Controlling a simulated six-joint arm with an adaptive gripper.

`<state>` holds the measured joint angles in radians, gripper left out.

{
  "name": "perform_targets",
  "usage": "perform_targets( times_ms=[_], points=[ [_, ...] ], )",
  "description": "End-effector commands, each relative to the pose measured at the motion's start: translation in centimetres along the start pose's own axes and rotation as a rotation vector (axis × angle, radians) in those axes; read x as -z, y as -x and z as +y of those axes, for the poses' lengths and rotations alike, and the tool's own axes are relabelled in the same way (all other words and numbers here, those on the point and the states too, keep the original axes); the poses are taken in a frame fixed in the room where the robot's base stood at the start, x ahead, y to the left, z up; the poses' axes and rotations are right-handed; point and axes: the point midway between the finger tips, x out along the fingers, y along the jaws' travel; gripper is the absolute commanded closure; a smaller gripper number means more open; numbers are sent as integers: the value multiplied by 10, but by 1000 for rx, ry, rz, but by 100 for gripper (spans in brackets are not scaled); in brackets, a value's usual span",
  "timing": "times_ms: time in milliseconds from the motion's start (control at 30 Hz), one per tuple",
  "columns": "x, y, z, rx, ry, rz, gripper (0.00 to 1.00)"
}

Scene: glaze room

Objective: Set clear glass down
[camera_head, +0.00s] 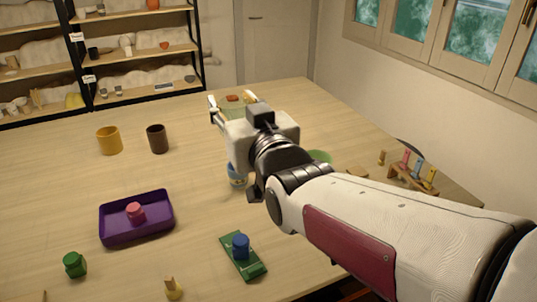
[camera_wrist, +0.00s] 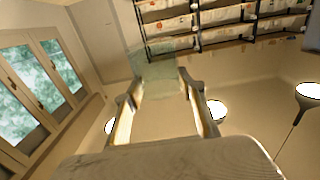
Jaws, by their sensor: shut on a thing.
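The clear glass (camera_head: 231,112) is a pale, see-through vessel between the fingers of my gripper (camera_head: 232,101), at the far side of the table in the head view. My gripper is shut on it. In the wrist view the glass (camera_wrist: 160,70) shows as a faint greenish shape between the two fingertips of my gripper (camera_wrist: 162,88). Whether its base touches the table is hidden by my gripper.
On the wooden table (camera_head: 60,180) stand a yellow mug (camera_head: 109,141), a brown mug (camera_head: 157,139), a purple tray (camera_head: 137,232) with a pink item, a green tray (camera_head: 250,264) with a blue item, and a peg rack (camera_head: 411,178). The left middle is clear.

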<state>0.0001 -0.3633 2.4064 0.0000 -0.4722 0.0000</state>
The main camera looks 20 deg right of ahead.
Motion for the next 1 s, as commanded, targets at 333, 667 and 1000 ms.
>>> perform_targets(
  times_ms=[333,667,1000],
  points=[
    [-5,-2,23,-47,0,-1,87],
    [-42,-13,94,-187,0,-5,87],
    [-86,-16,172,-316,-1,-3,87]
  ],
)
